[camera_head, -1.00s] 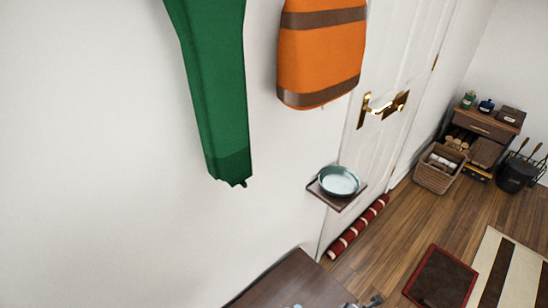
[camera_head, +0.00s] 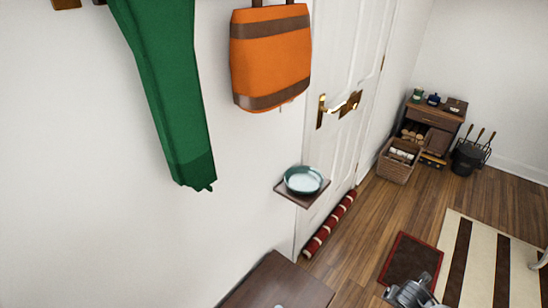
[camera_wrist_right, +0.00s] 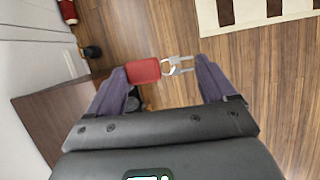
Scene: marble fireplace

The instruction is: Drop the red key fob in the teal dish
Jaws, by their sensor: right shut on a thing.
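The teal dish (camera_head: 303,180) sits on a small brown wall shelf (camera_head: 289,194) beside the white door and looks empty. In the right wrist view the red key fob (camera_wrist_right: 143,71), with a metal ring and keys (camera_wrist_right: 178,66), lies between the two purple fingers of my right gripper (camera_wrist_right: 162,69). The gripper is shut on it, over the wooden floor. The dish does not show in the right wrist view. In the head view only a grey metal part of my arm shows at the lower edge; the fob is not visible there. My left gripper is not in view.
An orange bag (camera_head: 271,58) and a green garment (camera_head: 170,105) hang on the wall above the shelf. The door handle (camera_head: 340,105) juts out to the right. A dark wooden tabletop (camera_head: 275,285) is below. A red roll (camera_head: 328,226) lies along the door's foot.

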